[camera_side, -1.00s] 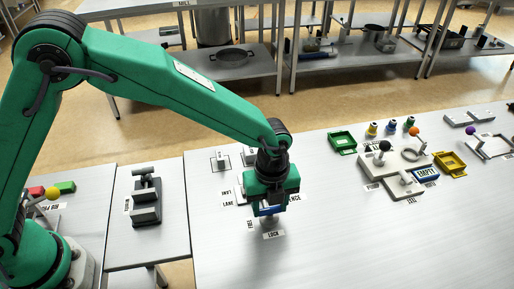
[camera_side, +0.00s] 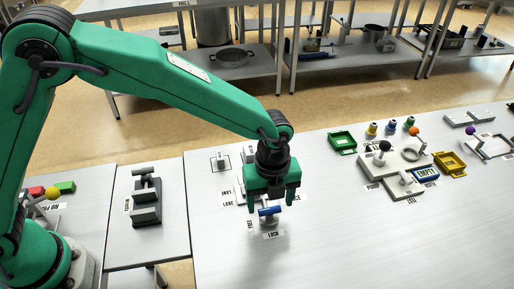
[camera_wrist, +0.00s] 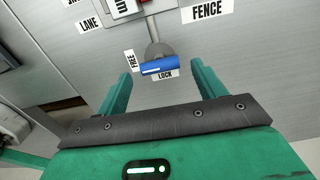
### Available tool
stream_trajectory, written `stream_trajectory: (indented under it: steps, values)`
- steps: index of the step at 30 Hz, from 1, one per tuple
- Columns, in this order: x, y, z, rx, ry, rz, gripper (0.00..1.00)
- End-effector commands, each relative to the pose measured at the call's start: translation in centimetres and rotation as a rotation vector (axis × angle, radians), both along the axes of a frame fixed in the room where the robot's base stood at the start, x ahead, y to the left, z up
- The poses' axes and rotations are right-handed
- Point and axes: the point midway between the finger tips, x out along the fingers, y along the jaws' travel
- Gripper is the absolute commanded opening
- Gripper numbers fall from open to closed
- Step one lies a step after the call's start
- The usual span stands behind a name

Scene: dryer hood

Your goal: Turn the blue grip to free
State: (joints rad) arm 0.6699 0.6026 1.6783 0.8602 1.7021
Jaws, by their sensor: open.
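The blue grip (camera_side: 270,211) is a short bar on a round grey mount on the table; it also shows in the wrist view (camera_wrist: 158,68). In the wrist view it lies right against the LOCK label (camera_wrist: 166,76), partly covering it. The FREE label (camera_wrist: 129,60) is to its left, a small gap away. My gripper (camera_side: 271,199) points down above the grip, apart from it. In the wrist view its two fingers (camera_wrist: 163,88) are spread, with nothing between them, and the grip is just ahead of the tips.
The FENCE label (camera_wrist: 207,11) and LANE label (camera_wrist: 89,22) lie beyond the grip. A grey fixture with a dark ball knob (camera_side: 384,146), a green tray (camera_side: 342,141) and a yellow tray (camera_side: 449,163) stand to the right. The table's front is clear.

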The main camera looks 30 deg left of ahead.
Motion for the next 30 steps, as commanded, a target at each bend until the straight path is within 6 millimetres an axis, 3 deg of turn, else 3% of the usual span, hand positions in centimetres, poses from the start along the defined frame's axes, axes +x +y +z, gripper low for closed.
stream_trajectory:
  steps: [13, 30]
  values:
    - [0.0, -0.1, 5.4, -0.002, -0.002, -0.002, 0.69]
    - [0.0, 0.2, 6.3, -0.003, -0.003, 0.011, 0.69]
